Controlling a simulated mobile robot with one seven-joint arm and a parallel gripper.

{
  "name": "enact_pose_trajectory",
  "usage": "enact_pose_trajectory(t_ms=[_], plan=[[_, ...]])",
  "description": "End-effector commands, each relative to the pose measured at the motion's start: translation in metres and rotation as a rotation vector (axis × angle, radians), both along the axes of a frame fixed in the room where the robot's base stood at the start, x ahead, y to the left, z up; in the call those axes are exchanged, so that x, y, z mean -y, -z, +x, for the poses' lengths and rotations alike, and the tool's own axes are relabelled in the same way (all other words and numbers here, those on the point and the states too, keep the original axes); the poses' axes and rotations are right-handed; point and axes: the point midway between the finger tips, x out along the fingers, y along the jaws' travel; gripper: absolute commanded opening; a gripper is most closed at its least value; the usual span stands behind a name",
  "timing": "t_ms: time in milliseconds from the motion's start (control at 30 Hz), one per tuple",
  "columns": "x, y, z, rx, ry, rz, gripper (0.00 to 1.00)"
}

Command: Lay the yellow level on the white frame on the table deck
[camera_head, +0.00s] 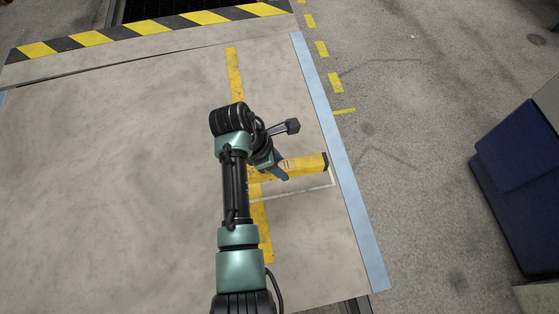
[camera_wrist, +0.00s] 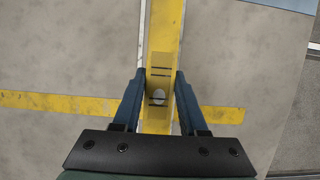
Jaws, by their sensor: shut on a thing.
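The yellow level (camera_head: 309,163) is a long bar with a dark end cap, over the right part of the table deck (camera_head: 120,150). My gripper (camera_head: 279,172) is shut on it near its middle. In the wrist view the level (camera_wrist: 165,25) runs up the picture between my two fingers (camera_wrist: 160,75), with a pale vial showing. The white frame (camera_head: 300,194) is a thin outline on the deck, just below the level in the head view. My arm hides part of the frame. I cannot tell whether the level touches the deck.
A yellow painted strip (camera_head: 234,75) crosses the deck under the level. A pale blue edge strip (camera_head: 338,160) bounds the deck on the right. A black and yellow hazard band (camera_head: 145,28) lies at the back. A dark blue object (camera_head: 515,160) stands on the floor at right. The left deck is clear.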

Motion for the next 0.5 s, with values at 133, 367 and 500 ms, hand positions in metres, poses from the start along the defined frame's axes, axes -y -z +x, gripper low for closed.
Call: enact_pose_trajectory(t_ms=[133,367,500], plan=[[0.000,0.022,0.000,0.001,0.000,-0.001,0.00],[0.000,0.046,0.001,0.001,0.001,0.000,0.00],[0.000,0.054,0.000,0.001,0.001,0.000,0.00]])
